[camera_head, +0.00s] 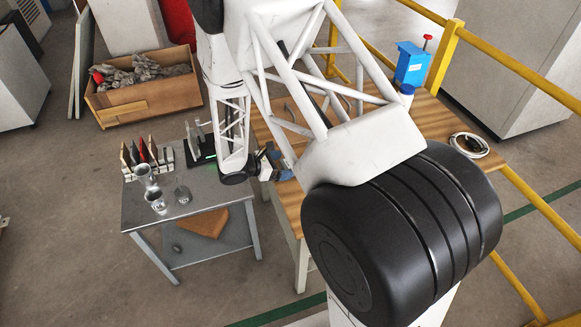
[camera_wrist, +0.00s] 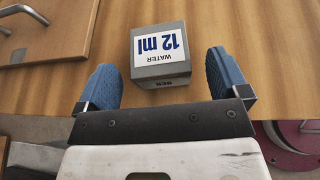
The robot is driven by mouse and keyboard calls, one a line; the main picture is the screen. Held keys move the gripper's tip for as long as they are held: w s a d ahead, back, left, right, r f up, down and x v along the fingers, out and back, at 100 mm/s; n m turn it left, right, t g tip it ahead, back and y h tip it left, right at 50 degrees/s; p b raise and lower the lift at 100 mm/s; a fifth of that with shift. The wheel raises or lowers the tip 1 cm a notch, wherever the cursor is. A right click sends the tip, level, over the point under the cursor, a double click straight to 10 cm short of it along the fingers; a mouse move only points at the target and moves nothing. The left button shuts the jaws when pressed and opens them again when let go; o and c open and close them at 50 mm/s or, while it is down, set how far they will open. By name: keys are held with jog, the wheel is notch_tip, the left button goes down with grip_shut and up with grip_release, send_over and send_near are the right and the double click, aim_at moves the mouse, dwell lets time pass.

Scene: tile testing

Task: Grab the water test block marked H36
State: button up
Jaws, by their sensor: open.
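A grey block (camera_wrist: 161,70) stands on the wooden table, with a white label on top reading "WATER 12 ml", upside down in the wrist view. Small dark marking shows on its near side, too small to read surely. My gripper (camera_wrist: 161,62) is open, with a blue finger pad on each side of the block. Gaps show between the block and both pads, and the jaws hold nothing. In the camera_head view my gripper (camera_head: 277,164) is at the left edge of the wooden table. The block cannot be made out there.
The wooden table (camera_head: 447,119) carries a blue device (camera_head: 411,64) with a red knob and a white coil (camera_head: 469,145). A wooden board (camera_wrist: 50,40) with a metal handle lies near the block. A grey metal table (camera_head: 215,185) to the left holds upright tiles and several cups.

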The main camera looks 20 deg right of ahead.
aim_at(285, 164)
jog(key=shift+x, duration=2.05)
jog(key=c, duration=1.3)
jog(key=shift+r, duration=0.1)
jog(key=shift+r, duration=0.7)
jog(key=shift+w+r, duration=0.1)
jog(key=shift+r, duration=0.9)
jog(key=s, duration=0.5)
jog(key=s+a+r, duration=0.1)
jog(key=s, duration=0.4)
jog(key=s+a, duration=0.1)
jog(key=s, duration=0.5)
jog(key=shift+r, duration=0.2)
